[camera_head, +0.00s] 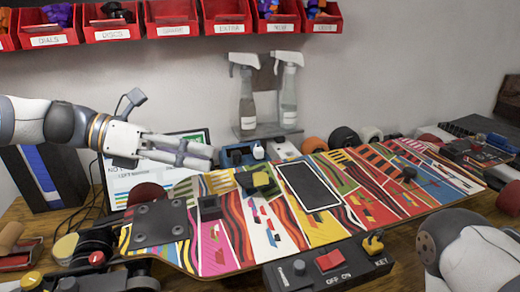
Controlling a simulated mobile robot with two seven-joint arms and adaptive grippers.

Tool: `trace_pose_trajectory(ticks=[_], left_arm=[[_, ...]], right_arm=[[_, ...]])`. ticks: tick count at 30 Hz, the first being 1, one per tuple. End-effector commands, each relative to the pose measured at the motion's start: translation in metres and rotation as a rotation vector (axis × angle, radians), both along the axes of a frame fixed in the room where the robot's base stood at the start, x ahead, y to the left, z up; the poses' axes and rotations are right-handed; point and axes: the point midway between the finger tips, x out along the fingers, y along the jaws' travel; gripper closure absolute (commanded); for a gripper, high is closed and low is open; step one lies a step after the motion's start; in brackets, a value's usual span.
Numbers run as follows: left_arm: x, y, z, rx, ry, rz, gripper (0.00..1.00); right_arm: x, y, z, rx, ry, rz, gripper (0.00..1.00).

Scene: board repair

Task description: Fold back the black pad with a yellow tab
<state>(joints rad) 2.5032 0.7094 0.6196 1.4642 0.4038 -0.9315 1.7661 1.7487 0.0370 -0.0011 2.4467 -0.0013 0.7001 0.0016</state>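The black pad with a yellow tab (258,181) lies on the colourful striped board (228,245), left of the board's middle. The yellow tab shows on top of the pad. My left gripper (211,159) reaches in from the left above the board's far edge. It is to the left of the pad and apart from it. Its two fingers look parted, with nothing between them. My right arm shows at the lower right, but its gripper is not in view.
A dark-screened rectangle (309,186) is on the board beside the pad. A switch box (328,269) with a red switch and yellow key stands in front. Two spray bottles (289,95) stand behind. Red bins (172,17) hang on the wall above. Wheels and clutter surround the board.

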Motion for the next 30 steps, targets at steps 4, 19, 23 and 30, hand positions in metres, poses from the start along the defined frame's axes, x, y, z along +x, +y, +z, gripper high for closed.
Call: trace_pose_trajectory(ticks=[4,19,23,30], left_arm=[[0.001,-0.016,-0.008,0.001,0.003,-0.005,0.74],[0.015,-0.109,-0.043,0.003,0.001,-0.001,0.74],[0.016,-0.113,-0.043,0.002,0.0,-0.001,0.74],[0.016,-0.112,-0.043,0.002,-0.001,-0.002,0.92]], right_arm=[[-0.004,0.0,-0.001,0.0,0.011,0.0,0.6],[-0.01,0.0,-0.009,0.0,0.032,0.001,0.6],[-0.01,0.0,-0.009,0.0,0.032,0.001,0.6],[-0.01,0.0,-0.009,0.0,0.032,0.001,0.6]])
